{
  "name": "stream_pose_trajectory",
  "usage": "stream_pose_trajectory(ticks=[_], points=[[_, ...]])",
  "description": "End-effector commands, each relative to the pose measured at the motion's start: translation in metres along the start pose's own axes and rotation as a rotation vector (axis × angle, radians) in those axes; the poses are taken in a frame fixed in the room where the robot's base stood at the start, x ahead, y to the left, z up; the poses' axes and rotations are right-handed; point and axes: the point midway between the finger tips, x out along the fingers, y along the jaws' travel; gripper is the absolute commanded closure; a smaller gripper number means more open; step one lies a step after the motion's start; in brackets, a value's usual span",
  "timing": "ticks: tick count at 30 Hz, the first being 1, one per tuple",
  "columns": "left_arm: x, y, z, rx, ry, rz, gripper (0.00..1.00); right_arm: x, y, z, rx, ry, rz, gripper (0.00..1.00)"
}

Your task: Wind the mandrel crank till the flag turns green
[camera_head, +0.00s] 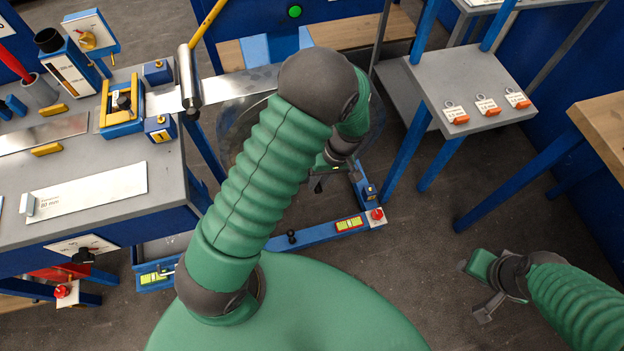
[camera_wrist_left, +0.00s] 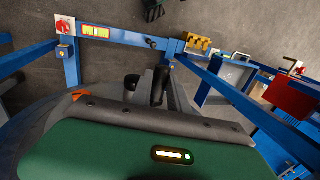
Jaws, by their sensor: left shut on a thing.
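My left gripper (camera_head: 322,172) is beyond my forearm, in front of the large grey drum (camera_head: 232,122), taken to be the mandrel. In the left wrist view my left gripper (camera_wrist_left: 148,88) is shut on a dark grip, taken to be the crank handle; my green wrist housing hides most of the crank. A metal strip (camera_head: 235,86) runs from the bench past a roller to the drum. My right gripper (camera_head: 482,290) is open and empty over the floor at lower right. I cannot pick out the flag for sure; a round green light (camera_head: 295,11) shows on the blue wall.
A grey workbench (camera_head: 90,165) with a blue and yellow clamp (camera_head: 122,103) stands at left. A grey shelf (camera_head: 470,85) with tagged orange pieces stands at right. The blue base frame (camera_head: 310,231) carries a level and a red knob. The floor at lower right is clear.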

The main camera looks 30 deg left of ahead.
Motion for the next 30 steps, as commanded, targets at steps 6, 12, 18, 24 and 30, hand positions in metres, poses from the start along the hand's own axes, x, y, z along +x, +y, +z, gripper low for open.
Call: stream_pose_trajectory(ticks=[6,12,18,24,30], points=[[-0.008,0.015,-0.004,0.0,0.01,-0.154,1.0,-0.015,0.0,-0.004,0.0,0.0,0.0,0.58],[-0.008,0.018,-0.004,-0.003,0.011,-0.183,1.0,-0.015,0.0,-0.003,0.0,-0.001,0.0,0.58],[-0.008,0.018,-0.005,-0.003,0.011,-0.181,0.78,-0.015,0.0,-0.003,0.0,0.0,0.0,0.58],[-0.008,0.017,-0.003,-0.001,0.008,-0.183,0.58,-0.015,0.0,-0.004,0.0,0.0,0.0,0.58],[-0.008,0.017,-0.002,-0.001,0.006,-0.184,0.58,-0.015,0.0,-0.004,0.0,0.0,0.0,0.58]])
